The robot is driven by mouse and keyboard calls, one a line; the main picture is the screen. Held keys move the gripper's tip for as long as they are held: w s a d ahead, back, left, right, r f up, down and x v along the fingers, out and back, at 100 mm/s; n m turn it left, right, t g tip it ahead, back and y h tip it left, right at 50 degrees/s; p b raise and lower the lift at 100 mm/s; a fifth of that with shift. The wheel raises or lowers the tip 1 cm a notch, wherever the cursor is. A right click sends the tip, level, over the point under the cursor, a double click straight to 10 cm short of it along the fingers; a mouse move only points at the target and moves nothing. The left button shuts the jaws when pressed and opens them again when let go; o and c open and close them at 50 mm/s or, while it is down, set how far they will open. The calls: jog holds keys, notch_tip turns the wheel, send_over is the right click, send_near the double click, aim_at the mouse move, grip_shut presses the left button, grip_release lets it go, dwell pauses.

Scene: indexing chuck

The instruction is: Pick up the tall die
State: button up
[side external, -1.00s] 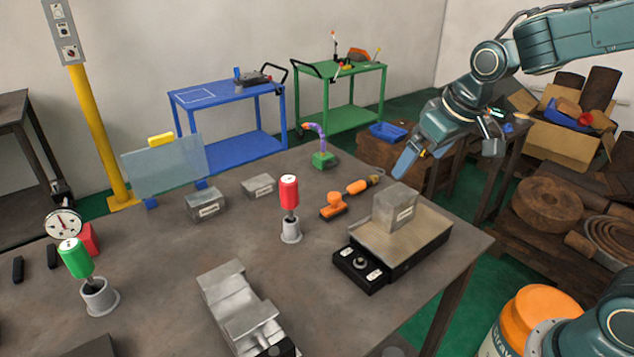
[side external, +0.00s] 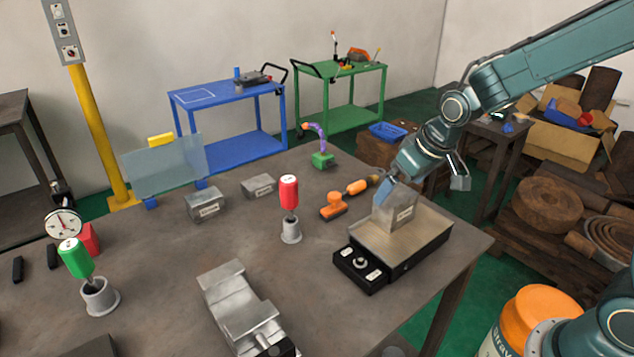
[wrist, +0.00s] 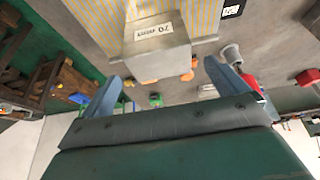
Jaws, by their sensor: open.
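The tall die, a grey block (side external: 403,212) with a white label, stands upright on the flat top of the black-sided chuck (side external: 418,240). In the wrist view the die (wrist: 157,50) shows its label, and the striped chuck top (wrist: 100,14) lies behind it. My gripper (side external: 386,191) is open at the die's upper part, with a blue finger overlapping it in the side view. In the wrist view my gripper (wrist: 162,71) has one finger on each side of the die's near end, with gaps between. The far finger is mostly hidden in the side view.
Two smaller grey blocks (side external: 207,206) (side external: 258,186) lie farther back. A red-handled tool (side external: 289,193) in a grey holder, orange tools (side external: 334,206) and a metal vise (side external: 240,305) stand left of the chuck. The table right of the chuck is narrow.

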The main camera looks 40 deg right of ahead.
aim_at(396, 193)
jog(key=shift+f, duration=0.15)
jog(key=shift+x, duration=2.6)
jog(key=shift+s, duration=0.1)
jog(key=shift+c, duration=0.5)
jog(key=c, duration=1.8)
jog(key=shift+r, duration=0.3)
notch_tip(396, 193, up, 20)
jog(key=shift+f, duration=0.1)
